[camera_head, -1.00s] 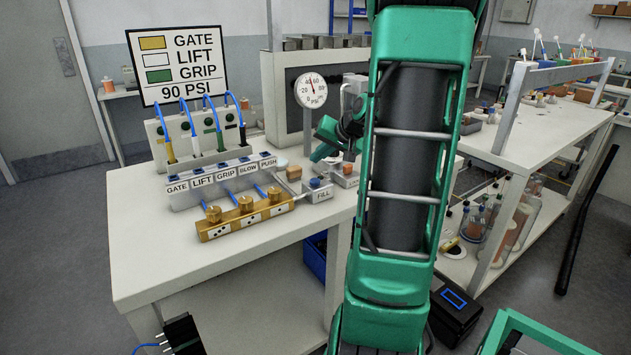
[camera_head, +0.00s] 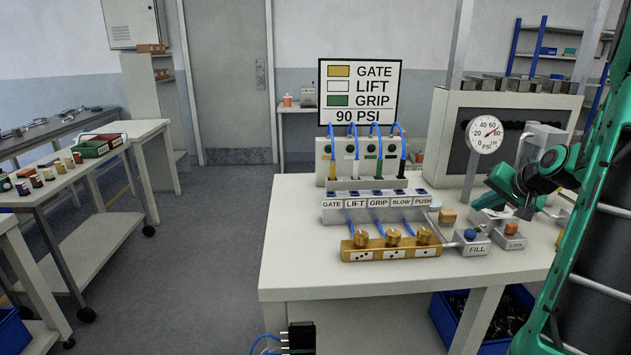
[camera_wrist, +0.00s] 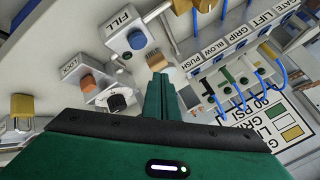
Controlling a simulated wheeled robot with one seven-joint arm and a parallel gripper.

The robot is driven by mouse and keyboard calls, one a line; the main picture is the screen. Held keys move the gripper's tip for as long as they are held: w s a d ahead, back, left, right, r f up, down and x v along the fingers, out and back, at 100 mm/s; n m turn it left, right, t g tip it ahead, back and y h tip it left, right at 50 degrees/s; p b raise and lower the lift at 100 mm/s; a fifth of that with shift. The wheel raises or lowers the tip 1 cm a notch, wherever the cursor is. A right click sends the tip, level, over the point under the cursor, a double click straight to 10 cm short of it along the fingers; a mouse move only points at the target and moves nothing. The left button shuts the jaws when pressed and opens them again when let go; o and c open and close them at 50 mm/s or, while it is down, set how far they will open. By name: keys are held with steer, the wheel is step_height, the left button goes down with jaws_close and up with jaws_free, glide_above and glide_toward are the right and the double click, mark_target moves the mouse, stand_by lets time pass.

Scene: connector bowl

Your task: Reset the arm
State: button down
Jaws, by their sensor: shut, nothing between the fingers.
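My gripper (camera_wrist: 160,88) shows in the wrist view as two green fingers pressed together, shut and empty. The fingertips point toward a tan block (camera_wrist: 174,74) and the PUSH end of the labelled switch row. I cannot tell whether they touch anything. In the head view my green arm stands at the right edge and its wrist end reaches left, beside the pressure gauge (camera_head: 486,133), above the bench (camera_head: 330,270). The FILL box (camera_head: 473,241) with a blue button and the LOCK box (camera_head: 510,233) with an orange button stand below it.
The switch row (camera_head: 376,202) and a brass valve block (camera_head: 392,246) with several knobs stand on the bench. Behind is a sign (camera_head: 359,91) reading GATE, LIFT, GRIP, 90 PSI. Open floor (camera_head: 215,240) lies left of the bench, before another table (camera_head: 50,190).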

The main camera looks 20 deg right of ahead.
steer(key=s+a+f+n+g, duration=0.2)
steer(key=s+a+g, duration=0.2)
steer(key=s+a, duration=0.7)
steer(key=s+a+f+n+g+y, duration=0.1)
steer(key=s+a+g, duration=0.4)
steer(key=s+a, duration=0.7)
steer(key=s+f+n, duration=0.1)
steer(key=s+f, duration=0.1)
steer(key=s, duration=0.1)
steer(key=shift+a, duration=0.3)
steer(key=shift+s, duration=0.1)
steer(key=shift+w+f, duration=0.25)
steer(key=shift+w, duration=0.4)
stand_by(0.6)
steer(key=shift+s+d, duration=0.1)
stand_by(1.9)
